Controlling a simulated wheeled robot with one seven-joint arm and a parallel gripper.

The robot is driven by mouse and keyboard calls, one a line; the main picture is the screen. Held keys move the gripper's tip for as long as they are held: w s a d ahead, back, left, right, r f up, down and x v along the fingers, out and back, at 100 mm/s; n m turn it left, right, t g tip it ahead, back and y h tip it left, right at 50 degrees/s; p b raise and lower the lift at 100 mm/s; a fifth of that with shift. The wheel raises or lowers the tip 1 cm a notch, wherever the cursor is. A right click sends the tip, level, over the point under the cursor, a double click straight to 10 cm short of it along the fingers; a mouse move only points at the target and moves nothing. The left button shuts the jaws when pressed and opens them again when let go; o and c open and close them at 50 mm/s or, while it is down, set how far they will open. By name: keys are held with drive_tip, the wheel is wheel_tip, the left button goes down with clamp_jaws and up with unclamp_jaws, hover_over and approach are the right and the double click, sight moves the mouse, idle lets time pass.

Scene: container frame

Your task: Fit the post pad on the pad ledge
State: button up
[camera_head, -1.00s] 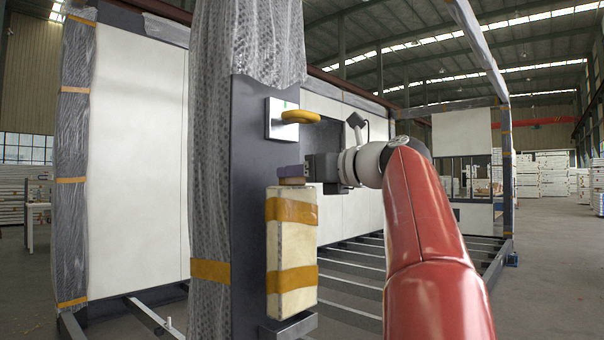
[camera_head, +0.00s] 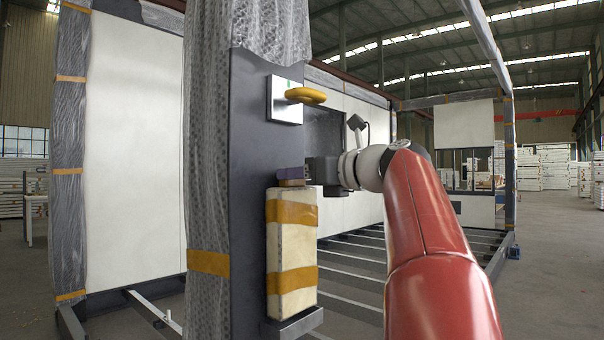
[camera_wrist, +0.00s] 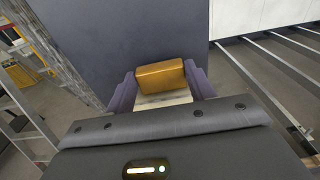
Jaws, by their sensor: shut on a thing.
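The post pad (camera_head: 292,245) is a tall cream block with two orange bands. It stands upright against the dark face of the post (camera_head: 251,180). My gripper (camera_head: 291,180) is shut on its top end from above. In the wrist view, my purple fingers (camera_wrist: 161,88) lie on both sides of the pad's orange-banded end (camera_wrist: 161,75). The pad ledge (camera_head: 293,326) is a small grey shelf low on the post, directly under the pad. The pad's lower end is at the ledge; I cannot tell whether it touches. The ledge is hidden in the wrist view.
Bubble wrap (camera_head: 208,170) covers the post's left side. Floor beams (camera_head: 352,272) lie behind at the right.

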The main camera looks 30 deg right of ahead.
drive_tip(key=shift+f+b, duration=0.6)
drive_tip(key=shift+f, duration=0.55)
drive_tip(key=shift+f+b, duration=0.6)
drive_tip(key=o, duration=1.3)
drive_tip(key=shift+o, duration=0.2)
approach(300, 193)
drive_tip(key=shift+x, duration=0.85)
